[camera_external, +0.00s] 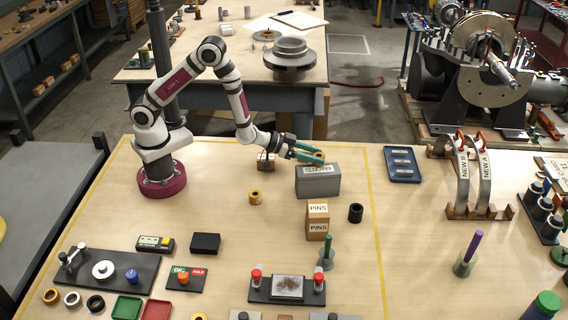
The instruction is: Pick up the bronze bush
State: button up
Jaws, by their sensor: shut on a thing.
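My gripper (318,155), with teal fingers, reaches right from the arm's wrist, just above and behind a grey labelled box (318,182). It is shut on a small bronze-coloured piece (319,158), which looks like a bronze bush and is partly hidden by the fingers. I cannot tell whether the piece is clear of the surface behind the grey box. Another short bronze bush (255,197) with a dark bore stands on the table, left of the grey box.
A PINS box (317,220) and a black bush (356,213) stand in front of the grey box. A blue tray (402,164) lies to the right. The table's middle left is largely clear.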

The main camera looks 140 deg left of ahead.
jog(key=shift+r, duration=0.1)
grip_shut()
jog(key=shift+r, duration=0.25)
jog(key=r, duration=0.4)
jog(key=shift+w+d, duration=0.15)
jog(key=shift+d, duration=0.1)
jog(key=w+d+r, duration=0.3)
jog(key=d+r, duration=0.3)
jog(key=d, duration=0.4)
jog(key=n+g+y, duration=0.2)
jog(key=n+g, duration=0.3)
send_over(314, 170)
jog(key=f, duration=0.6)
jog(key=shift+w+d, duration=0.15)
jog(key=shift+d, duration=0.2)
jog(key=shift+a+f, duration=0.15)
jog(key=shift+f, duration=0.95)
jog(key=shift+a+f, duration=0.15)
jog(key=shift+f, duration=0.95)
